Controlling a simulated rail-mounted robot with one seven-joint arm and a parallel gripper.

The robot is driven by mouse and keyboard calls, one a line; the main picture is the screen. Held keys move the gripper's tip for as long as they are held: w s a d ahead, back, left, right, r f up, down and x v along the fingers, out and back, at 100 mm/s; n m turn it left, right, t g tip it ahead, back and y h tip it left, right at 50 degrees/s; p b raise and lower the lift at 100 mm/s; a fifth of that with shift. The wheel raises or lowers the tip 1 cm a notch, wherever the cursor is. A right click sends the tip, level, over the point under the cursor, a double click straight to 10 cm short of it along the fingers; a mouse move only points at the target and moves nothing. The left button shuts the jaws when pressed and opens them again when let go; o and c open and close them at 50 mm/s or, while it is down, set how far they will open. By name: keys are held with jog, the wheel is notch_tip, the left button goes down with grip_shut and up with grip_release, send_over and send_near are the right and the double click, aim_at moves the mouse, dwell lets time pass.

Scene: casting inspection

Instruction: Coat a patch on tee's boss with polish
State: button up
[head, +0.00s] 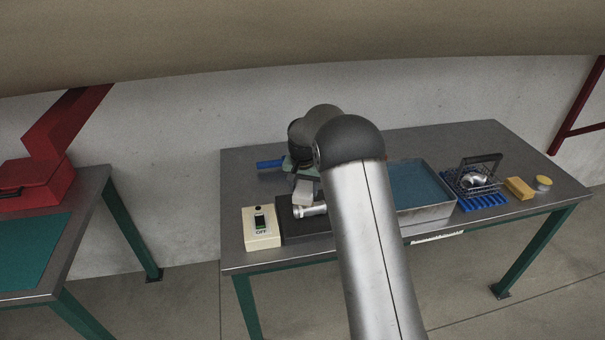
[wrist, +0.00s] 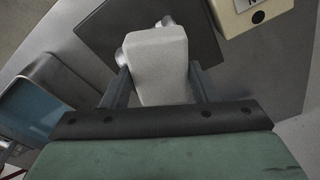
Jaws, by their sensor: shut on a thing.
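My gripper (wrist: 161,80) is shut on a pale grey block with rounded edges (wrist: 158,62). In the head view the block (head: 304,191) hangs below my wrist, above or against the tee. The tee (head: 312,210) is a shiny metal fitting lying on a dark square plate (head: 292,232). In the wrist view the block covers most of the tee, and only metal ends show beside it (wrist: 167,20). I cannot tell whether the block touches the tee or where the boss is. My arm hides the plate's right part in the head view.
A switch box marked OFF (head: 262,238) stands left of the plate. A metal tray with blue inside (head: 428,212) is to the right. Beyond are a wire basket (head: 466,187) on a blue rack (head: 484,203), a yellow block (head: 519,188) and a small tin (head: 543,184). A blue handle (head: 270,163) lies behind.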

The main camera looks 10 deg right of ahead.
jog(key=shift+r+p, duration=0.9)
jog(key=shift+r, duration=1.35)
jog(key=shift+f, duration=0.15)
